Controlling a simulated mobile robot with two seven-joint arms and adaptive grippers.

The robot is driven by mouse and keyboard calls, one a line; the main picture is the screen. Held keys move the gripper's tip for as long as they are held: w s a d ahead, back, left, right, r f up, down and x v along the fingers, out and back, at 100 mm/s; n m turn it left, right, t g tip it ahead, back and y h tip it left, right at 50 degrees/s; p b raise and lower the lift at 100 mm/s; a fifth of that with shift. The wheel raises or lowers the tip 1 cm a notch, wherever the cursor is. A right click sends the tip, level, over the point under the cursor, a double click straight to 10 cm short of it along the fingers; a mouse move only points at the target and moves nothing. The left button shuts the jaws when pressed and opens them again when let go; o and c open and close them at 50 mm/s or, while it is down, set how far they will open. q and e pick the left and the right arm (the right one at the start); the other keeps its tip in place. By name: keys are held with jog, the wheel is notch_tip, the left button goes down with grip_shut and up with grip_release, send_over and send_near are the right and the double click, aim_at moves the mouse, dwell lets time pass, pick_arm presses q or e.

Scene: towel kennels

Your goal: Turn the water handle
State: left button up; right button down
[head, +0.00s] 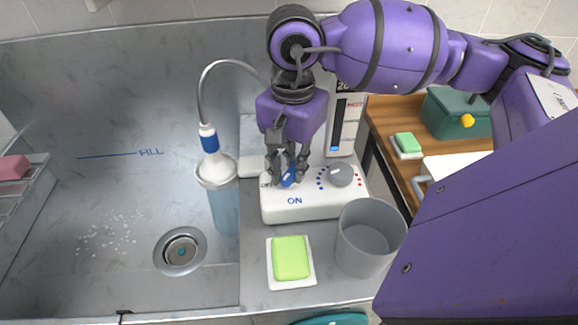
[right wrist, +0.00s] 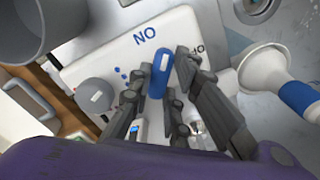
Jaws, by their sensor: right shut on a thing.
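The blue water handle (head: 288,179) is on the white control box (head: 302,208), between an OFF mark at its left and an ON mark in front. Its free end points to the front, roughly toward ON. My right gripper (head: 285,170) reaches down from above and is shut on the handle, partly covering it. In the right wrist view, the blue handle (right wrist: 160,72) stands between the fingers of my right gripper (right wrist: 163,80), with the upside-down ON mark just beyond its end. My left gripper is not in view.
A grey round knob (head: 341,174) with blue and red dots is right of the handle. A sprayer with a blue band (head: 209,141) stands over a clear cylinder at left. A grey cup (head: 368,240) and green soap (head: 291,258) are in front. The steel sink (head: 110,200) is mostly clear.

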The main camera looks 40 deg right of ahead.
aim_at(292, 169)
jog(key=shift+n+b, duration=0.35)
jog(key=shift+n, duration=0.25)
jog(key=c, duration=1.6)
grip_release()
jog(key=shift+c, duration=0.2)
notch_tip(292, 169, up, 12)
